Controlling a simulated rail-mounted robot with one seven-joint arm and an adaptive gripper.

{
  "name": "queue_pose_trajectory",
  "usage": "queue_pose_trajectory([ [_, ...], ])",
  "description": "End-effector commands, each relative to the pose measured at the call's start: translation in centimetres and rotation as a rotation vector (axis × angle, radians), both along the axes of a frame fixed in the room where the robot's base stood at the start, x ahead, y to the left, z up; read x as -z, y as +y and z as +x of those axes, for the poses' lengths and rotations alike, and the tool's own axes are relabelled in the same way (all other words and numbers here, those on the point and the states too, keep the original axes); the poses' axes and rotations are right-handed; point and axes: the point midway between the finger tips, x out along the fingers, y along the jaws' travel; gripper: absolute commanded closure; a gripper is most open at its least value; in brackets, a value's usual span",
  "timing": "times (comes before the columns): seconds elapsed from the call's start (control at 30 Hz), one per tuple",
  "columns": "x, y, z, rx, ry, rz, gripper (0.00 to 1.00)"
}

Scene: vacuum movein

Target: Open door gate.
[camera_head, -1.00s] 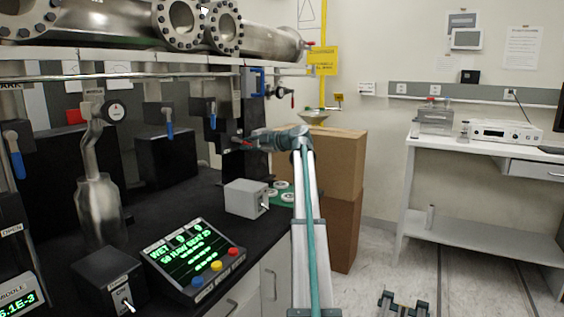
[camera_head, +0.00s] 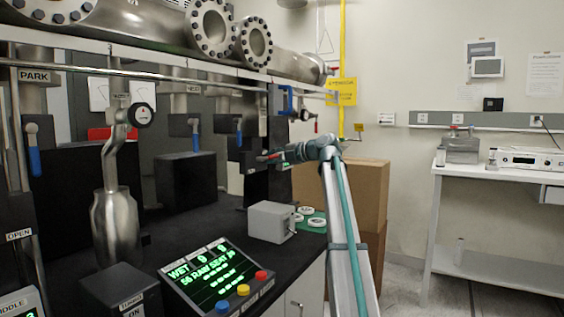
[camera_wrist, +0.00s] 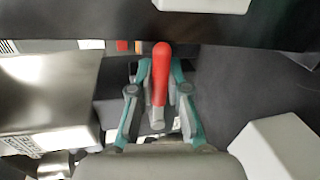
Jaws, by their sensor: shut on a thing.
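A red handle (camera_wrist: 161,65) stands between the two fingers of my gripper (camera_wrist: 158,85) in the wrist view. The fingers are shut on it, and its rounded red end sticks out past them. In the head view my gripper (camera_head: 272,159) is at the black upright post (camera_head: 263,186), beneath the pipework. A bit of red shows at its tip there. The gate that the handle belongs to cannot be made out clearly.
A grey box (camera_head: 270,222) and white discs on a green mat (camera_head: 312,228) are below my arm. A steel bottle (camera_head: 115,225) and a control panel (camera_head: 215,277) stand at the left front. Cardboard boxes (camera_head: 360,190) stand behind my arm. Pipes run overhead.

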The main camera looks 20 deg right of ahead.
Motion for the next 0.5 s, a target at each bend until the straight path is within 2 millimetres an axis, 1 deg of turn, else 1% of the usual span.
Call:
queue_pose_trajectory([
  [0.03,-0.87,-0.07,0.21,0.005,-0.017,0.0,1.0],
  [0.33,-1.17,-0.06,0.27,0.004,-0.019,0.002,1.0],
  [0.37,-1.19,-0.06,0.26,0.004,-0.02,0.002,0.8],
  [0.4,-1.2,-0.05,0.27,0.003,-0.019,0.003,0.73],
  [0.47,-1.15,-0.07,0.27,0.003,-0.018,0.003,0.63],
  [0.5,-1.09,-0.07,0.26,0.003,-0.017,0.003,0.6],
])
